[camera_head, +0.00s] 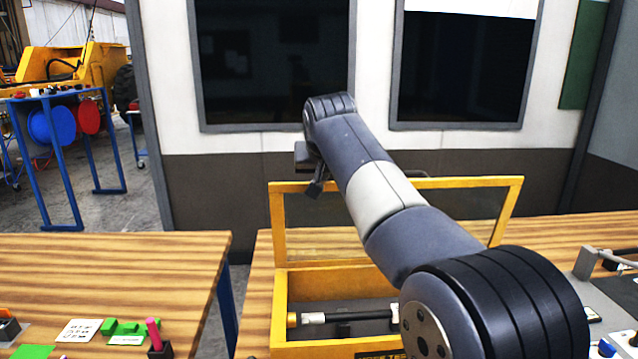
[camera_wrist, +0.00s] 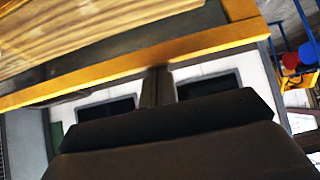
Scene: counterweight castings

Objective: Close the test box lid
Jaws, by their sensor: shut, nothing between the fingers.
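The test box (camera_head: 280,312) is a yellow-framed box on the wooden table, with "TEST" lettering partly visible on its front. Its lid (camera_head: 277,222), a yellow frame around a clear pane, stands raised at the back of the box. A yellow bar of the lid (camera_wrist: 130,68) crosses the wrist view. My gripper (camera_head: 315,188) is shut and empty near the lid's upper left edge. In the wrist view its fingers (camera_wrist: 156,86) reach up toward the yellow bar; I cannot tell whether they touch it. My arm hides the lid's middle and the box's right part.
A white-and-black rod with an orange end (camera_head: 340,314) lies inside the box. A second wooden table (camera_head: 110,270) at left holds small green and pink items. A device with a grey handle (camera_head: 590,262) stands at right. A wall with dark windows (camera_head: 275,60) rises behind.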

